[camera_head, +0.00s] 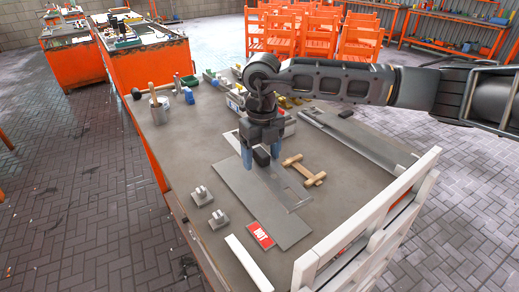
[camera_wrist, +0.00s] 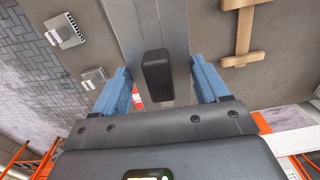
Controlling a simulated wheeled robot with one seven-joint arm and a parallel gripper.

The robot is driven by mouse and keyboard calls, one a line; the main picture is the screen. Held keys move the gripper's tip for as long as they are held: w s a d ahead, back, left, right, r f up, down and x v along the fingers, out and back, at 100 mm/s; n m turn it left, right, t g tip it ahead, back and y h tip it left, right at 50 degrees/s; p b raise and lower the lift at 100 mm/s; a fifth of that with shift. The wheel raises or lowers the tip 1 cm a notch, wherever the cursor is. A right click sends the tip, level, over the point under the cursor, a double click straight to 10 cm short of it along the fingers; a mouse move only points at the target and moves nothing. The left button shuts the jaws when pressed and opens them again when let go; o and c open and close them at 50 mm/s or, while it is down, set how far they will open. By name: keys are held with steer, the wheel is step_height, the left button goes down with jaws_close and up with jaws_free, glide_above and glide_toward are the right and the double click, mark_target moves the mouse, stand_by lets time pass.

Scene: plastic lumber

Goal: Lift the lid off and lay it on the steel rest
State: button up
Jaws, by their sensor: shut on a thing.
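My gripper (camera_head: 261,157) is shut across the narrow grey lid (camera_wrist: 150,25), with one blue finger at each long side. The lid's black block-shaped handle (camera_wrist: 157,75) sits between the fingers and also shows in the head view (camera_head: 262,156). A wide flat steel plate, which looks like the steel rest (camera_head: 238,196), lies on the bench below and left of my gripper. In the head view the lid overlaps this plate; I cannot tell whether they touch. My gripper hides part of the lid.
A wooden H-shaped piece (camera_head: 305,172) lies right of my gripper. Two small metal blocks (camera_head: 202,196) stand at the left edge, and a red label (camera_head: 261,235) lies in front. A long grey channel (camera_head: 355,133) lies at the right. A white slatted rack (camera_head: 365,240) stands at the front right.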

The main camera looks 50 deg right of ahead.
mark_target(260, 189)
steer(key=shift+a+f+n, duration=0.3)
steer(key=shift+a+n, duration=0.1)
steer(key=shift+n, duration=0.1)
step_height(260, 189, down, 7)
steer(key=b, duration=0.5)
steer(key=shift+r+b, duration=0.1)
steer(key=shift+b, duration=0.3)
steer(key=shift+f+b, duration=0.6)
steer(key=shift+b, duration=0.3)
stand_by(1.8)
steer(key=o, duration=1.5)
steer(key=shift+s, duration=0.1)
